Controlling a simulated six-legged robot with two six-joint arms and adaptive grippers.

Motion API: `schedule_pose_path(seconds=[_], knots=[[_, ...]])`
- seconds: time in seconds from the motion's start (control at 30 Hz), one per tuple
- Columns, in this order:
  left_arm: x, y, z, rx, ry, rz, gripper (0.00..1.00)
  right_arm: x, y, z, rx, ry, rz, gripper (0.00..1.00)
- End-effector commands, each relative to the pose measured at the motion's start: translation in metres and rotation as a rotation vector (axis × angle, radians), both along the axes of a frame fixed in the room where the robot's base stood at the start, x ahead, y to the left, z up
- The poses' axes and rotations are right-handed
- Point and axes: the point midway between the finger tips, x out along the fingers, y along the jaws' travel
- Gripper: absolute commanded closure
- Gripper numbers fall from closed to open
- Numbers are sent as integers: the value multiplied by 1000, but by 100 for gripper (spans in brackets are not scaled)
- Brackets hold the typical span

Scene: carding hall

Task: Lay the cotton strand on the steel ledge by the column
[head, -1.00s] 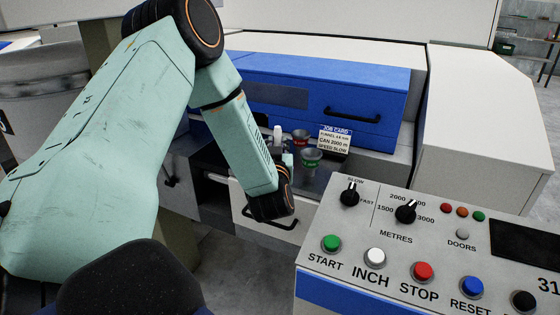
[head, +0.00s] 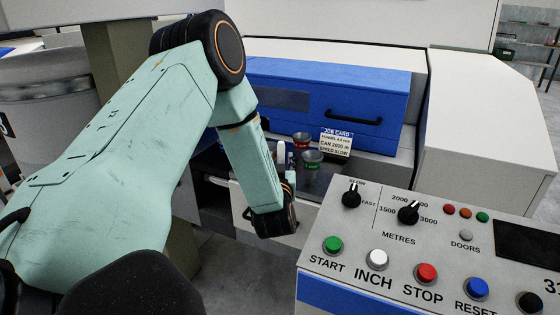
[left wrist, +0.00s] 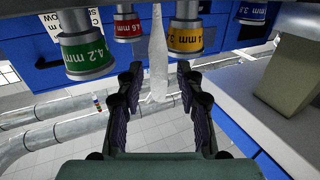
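The cotton strand is a white, tapering piece (left wrist: 158,55) in the left wrist view, hanging between the coloured funnels. Its end lies between the two spread fingers of my left gripper (left wrist: 158,75), with a gap on both sides. The strand also shows as a small white upright shape in the head view (head: 281,150). My wrist hides most of the left fingers there. An olive column (head: 112,60) stands at the left of the head view. A pale slab (left wrist: 245,95) beside a beige post (left wrist: 292,75) shows in the left wrist view; I cannot tell if it is the steel ledge.
A green funnel (head: 312,160) and a red funnel (head: 302,140) stand near the strand, beside a job card (head: 335,144). The wrist view also shows a yellow funnel (left wrist: 185,35). A button panel (head: 420,240) fills the lower right. A blue drawer (head: 380,90) is behind.

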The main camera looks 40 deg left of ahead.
Motion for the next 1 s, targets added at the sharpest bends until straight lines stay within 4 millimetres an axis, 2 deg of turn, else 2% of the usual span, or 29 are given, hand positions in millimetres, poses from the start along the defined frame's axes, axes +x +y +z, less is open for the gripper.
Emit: schedule_pose_path(seconds=[0.43, 0.9, 1.0], knots=[[-2, -2, 7, -1, 1, -1, 57, 0, 0, 4, 0, 0, 0, 60], [-72, -62, 4, 3, 5, -6, 57, 0, 0, 4, 0, 0, 0, 60], [-81, -70, 4, 1, 3, -3, 57, 0, 0, 2, 0, 0, 0, 60]])
